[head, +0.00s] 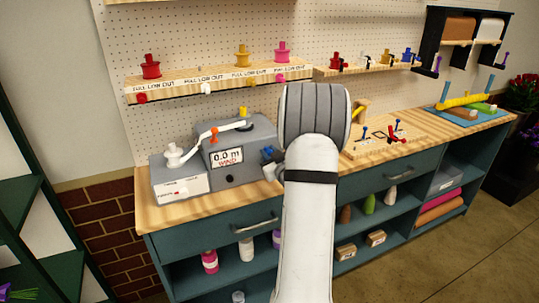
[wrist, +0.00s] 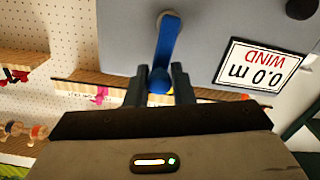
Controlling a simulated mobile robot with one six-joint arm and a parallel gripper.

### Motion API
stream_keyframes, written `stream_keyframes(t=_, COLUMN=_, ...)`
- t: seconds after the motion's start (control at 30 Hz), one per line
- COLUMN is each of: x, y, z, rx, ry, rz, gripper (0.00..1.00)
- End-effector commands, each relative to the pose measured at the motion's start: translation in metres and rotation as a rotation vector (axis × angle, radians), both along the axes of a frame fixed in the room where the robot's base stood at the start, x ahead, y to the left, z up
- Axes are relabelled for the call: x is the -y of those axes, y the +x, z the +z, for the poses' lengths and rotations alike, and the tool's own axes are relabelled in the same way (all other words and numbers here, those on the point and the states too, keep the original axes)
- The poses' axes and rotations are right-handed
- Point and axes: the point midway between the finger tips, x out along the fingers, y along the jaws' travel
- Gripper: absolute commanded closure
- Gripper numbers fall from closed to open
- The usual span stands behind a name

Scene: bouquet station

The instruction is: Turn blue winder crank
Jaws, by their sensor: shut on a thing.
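The winder is a grey box (head: 257,138) on the wooden bench, with a display (head: 227,157) reading "0.0 m" and "WIND". The display also shows upside down in the wrist view (wrist: 258,66). The blue crank (wrist: 167,45) is on the winder's face, and its arm runs from a grey hub to a round blue knob (wrist: 159,80). My gripper (wrist: 158,84) is shut on the knob, with a dark finger on each side. In the head view my arm hides most of the gripper, and only a bit of blue (head: 268,153) shows beside it.
A grey unit (head: 180,188) with a white spool and an orange-white arm stands left of the winder. A shelf (head: 222,83) of coloured spools labelled "PULL LOW OUT" hangs above. A board with small tools (head: 385,139) lies to the right. A drawer handle (head: 255,225) sits below the bench top.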

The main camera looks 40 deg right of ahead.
Motion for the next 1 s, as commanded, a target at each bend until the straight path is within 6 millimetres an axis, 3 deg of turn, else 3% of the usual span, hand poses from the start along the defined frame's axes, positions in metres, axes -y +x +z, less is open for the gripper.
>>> stream_keyframes(t=1.0, x=0.037, y=-0.009, z=-0.022, rx=0.207, ry=0.871, rz=-0.006, gripper=1.00)
